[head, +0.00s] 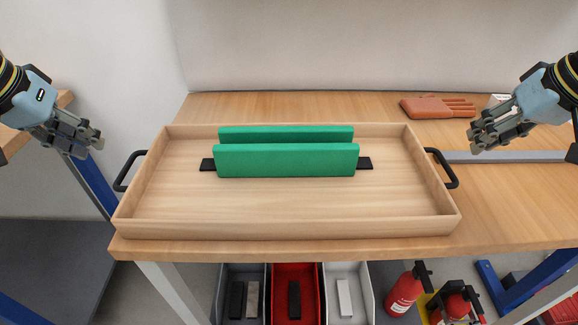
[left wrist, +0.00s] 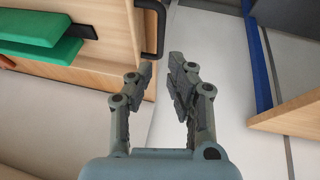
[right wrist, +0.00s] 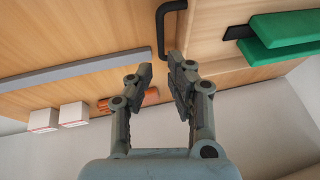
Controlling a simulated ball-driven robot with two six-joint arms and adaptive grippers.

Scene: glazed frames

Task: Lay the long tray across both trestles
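A long wooden tray (head: 290,226) with low walls lies on the wooden table. It has a black handle at its left end (head: 127,170) and another at its right end (head: 443,168). In the tray stand two green boards (head: 286,160), with black ends showing beside them. My left gripper (head: 93,140) is open and empty, up and left of the left handle, which also shows in its wrist view (left wrist: 155,28). My right gripper (head: 478,142) is open and empty, up and right of the right handle, also in its wrist view (right wrist: 161,28). I cannot make out any trestles for certain.
A brown glove-like thing (head: 436,107) and a grey bar (head: 512,157) lie on the table (head: 510,205) at right. Below its front edge are bins, the middle one red (head: 295,270), and red extinguishers (head: 402,292). Another wooden surface (head: 12,140) stands at far left.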

